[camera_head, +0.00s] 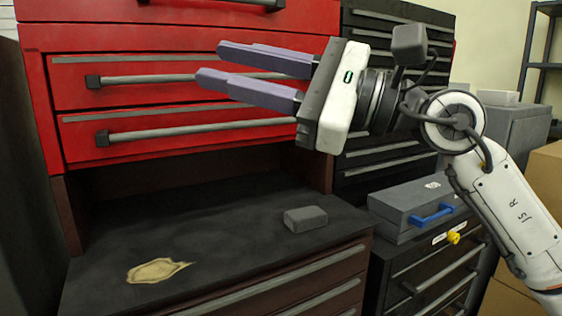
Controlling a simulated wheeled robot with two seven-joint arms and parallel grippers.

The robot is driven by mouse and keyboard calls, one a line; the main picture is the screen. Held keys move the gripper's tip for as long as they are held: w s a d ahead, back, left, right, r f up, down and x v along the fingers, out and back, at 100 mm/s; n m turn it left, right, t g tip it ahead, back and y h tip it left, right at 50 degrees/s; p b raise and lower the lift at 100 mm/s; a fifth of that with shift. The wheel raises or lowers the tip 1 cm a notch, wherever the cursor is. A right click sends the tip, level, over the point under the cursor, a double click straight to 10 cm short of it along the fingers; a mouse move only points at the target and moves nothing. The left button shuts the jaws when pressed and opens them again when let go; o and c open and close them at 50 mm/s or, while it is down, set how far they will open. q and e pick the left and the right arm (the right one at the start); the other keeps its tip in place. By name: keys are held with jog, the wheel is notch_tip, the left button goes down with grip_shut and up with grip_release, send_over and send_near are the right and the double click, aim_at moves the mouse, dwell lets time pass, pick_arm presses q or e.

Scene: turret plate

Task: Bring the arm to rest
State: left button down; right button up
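My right gripper (258,78) is raised in the upper middle of the head view, in front of the red drawer cabinet (180,20). Its two long purple-grey fingers point left and stand apart, with a clear gap and nothing between them. The white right arm (505,205) comes in from the lower right and bends at a round joint. A tan flat plate-like piece (157,271) lies on the dark worktop (225,225) below. A small grey block (305,219) sits further right on the same top. My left gripper is not in view.
Red drawers with long bar handles (200,131) stand close behind the fingers. A grey case with a blue handle (415,208) lies on a dark drawer unit at right. Cardboard boxes (545,175) and a shelf rack (540,60) are at the far right.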

jog(key=w+d+f+n+t+h+p, duration=0.15)
jog(key=d+f+n+t+h, duration=0.3)
jog(key=f+n, duration=0.65)
jog(key=w+d+f+n+t+h+p, duration=0.1)
jog(key=w+d+f+n+t+h, duration=0.45)
jog(key=f, duration=0.85)
jog(key=s+d+f+n+t+h+p, duration=0.1)
jog(key=d+f+n+t+h, duration=0.15)
jog(key=d+f+n, duration=0.7)
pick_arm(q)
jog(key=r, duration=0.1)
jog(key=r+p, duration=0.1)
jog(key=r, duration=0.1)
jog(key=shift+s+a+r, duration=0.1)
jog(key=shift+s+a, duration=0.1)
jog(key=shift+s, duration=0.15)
pick_arm(e)
jog(key=s+d+f+m+g+h, duration=0.1)
jog(key=s+f+m+g, duration=0.3)
jog(key=s+f, duration=0.8)
jog(key=s+f+m+g+h, duration=0.3)
jog(key=s+f+m+g, duration=0.2)
jog(key=s+f, duration=0.8)
notch_tip(320, 180, down, 8)
jog(key=shift+s+d+r+m, duration=0.25)
jog(key=shift+d+m, duration=0.1)
jog(key=shift+m, duration=0.45)
jog(key=shift+g+h, duration=0.25)
